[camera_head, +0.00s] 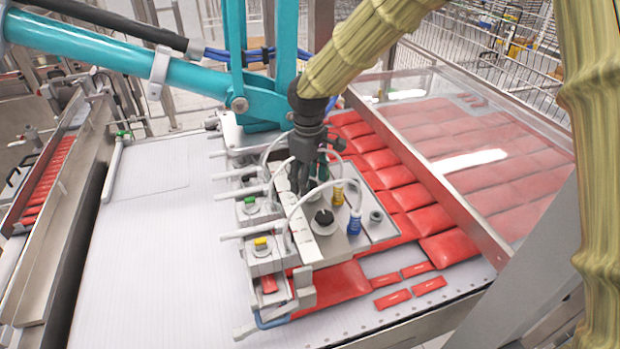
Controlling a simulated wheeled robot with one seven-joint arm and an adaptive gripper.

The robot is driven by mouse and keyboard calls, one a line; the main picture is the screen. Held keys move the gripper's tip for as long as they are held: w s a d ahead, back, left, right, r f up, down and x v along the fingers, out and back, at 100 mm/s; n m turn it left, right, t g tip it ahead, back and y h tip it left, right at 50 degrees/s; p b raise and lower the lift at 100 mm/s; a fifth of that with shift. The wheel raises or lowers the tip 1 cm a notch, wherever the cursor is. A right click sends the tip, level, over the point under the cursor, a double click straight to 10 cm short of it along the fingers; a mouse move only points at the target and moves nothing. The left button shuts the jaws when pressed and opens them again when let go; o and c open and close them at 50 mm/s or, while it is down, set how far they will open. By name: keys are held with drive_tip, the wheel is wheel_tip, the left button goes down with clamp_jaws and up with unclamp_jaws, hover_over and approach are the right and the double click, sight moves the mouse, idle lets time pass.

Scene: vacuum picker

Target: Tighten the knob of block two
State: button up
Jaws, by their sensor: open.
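The vacuum picker (375,232) is a grey metal plate above red packs, with several small blocks along its left side. A block with a green top (250,201) and one with a yellow top (261,243) stand there, and a red-topped one (268,285) is at the near end. A black knob (323,218) on a round pale base stands on the plate. No marking shows which block is number two. My dark gripper (305,185) points down over the plate, beyond the black knob. It is open. Its fingers hide what lies beneath them, and contact cannot be told.
Curved clear hoses (318,187) arch close around my gripper. A yellow fitting (337,194) and a blue fitting (354,223) stand to its right. A teal arm (150,70) joins the picker from behind. The white conveyor (150,240) is clear on the left.

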wheel_tip(320, 180, up, 12)
idle(0.6)
